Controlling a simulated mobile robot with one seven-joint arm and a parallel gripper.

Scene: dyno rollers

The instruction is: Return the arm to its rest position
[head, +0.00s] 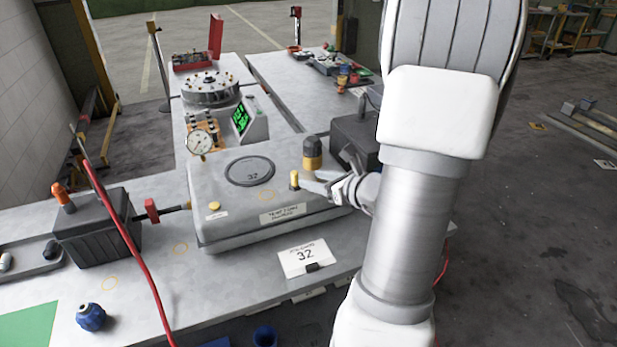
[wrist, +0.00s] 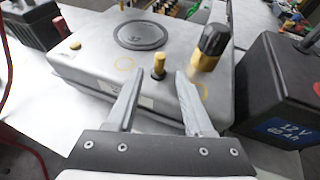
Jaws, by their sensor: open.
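My gripper (head: 322,186) is at the front right of the grey metal housing (head: 225,218), with my arm reaching in from the right. In the wrist view its two fingers (wrist: 158,84) are spread apart with nothing held between them. A small brass-topped peg (wrist: 158,66) stands on the housing just beyond the fingertips, in line with the gap. It also shows in the head view (head: 294,180), beside the fingertips. Whether a finger touches it, I cannot tell. My forearm hides part of the right side in the head view.
A yellow-and-black cylinder (wrist: 208,45) stands close to the right finger. A black 12 V battery (wrist: 278,85) is to the right. Open floor lies right.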

